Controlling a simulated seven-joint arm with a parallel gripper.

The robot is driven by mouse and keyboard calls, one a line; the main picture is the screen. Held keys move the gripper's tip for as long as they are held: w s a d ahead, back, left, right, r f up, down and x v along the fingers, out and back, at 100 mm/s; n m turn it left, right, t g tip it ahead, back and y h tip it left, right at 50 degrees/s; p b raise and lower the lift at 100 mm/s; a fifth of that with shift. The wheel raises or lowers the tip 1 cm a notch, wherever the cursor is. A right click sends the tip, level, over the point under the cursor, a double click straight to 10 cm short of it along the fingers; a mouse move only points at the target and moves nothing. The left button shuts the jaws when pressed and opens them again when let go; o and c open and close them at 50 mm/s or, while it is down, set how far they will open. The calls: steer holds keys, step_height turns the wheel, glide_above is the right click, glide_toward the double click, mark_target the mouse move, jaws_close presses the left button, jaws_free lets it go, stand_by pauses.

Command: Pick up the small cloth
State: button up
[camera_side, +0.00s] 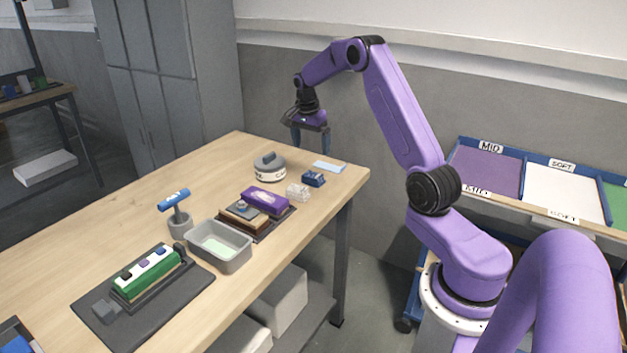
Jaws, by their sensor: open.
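A small light-blue cloth (329,166) lies flat near the far right corner of the wooden table. My gripper (312,146) is above the table, a little up and left of the cloth in the picture, with its fingers pointing down. It is open and nothing shows between the fingers.
A round grey-and-white curling-stone-like object (269,168) stands left of the cloth. A dark blue block (313,179) and a clear piece (298,191) lie nearer. A purple-topped stack (264,202), a grey bin (221,250) and a green fixture (147,279) sit further forward. The left table half is mostly clear.

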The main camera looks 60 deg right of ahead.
glide_above(314, 175)
steer(key=f, duration=0.5)
steer(key=shift+w+a+f, duration=0.1)
steer(key=shift+w+f, duration=0.1)
steer(key=shift+f, duration=0.15)
steer(key=shift+s+f, duration=0.1)
steer(key=shift+f, duration=2.55)
steer(key=c, duration=1.1)
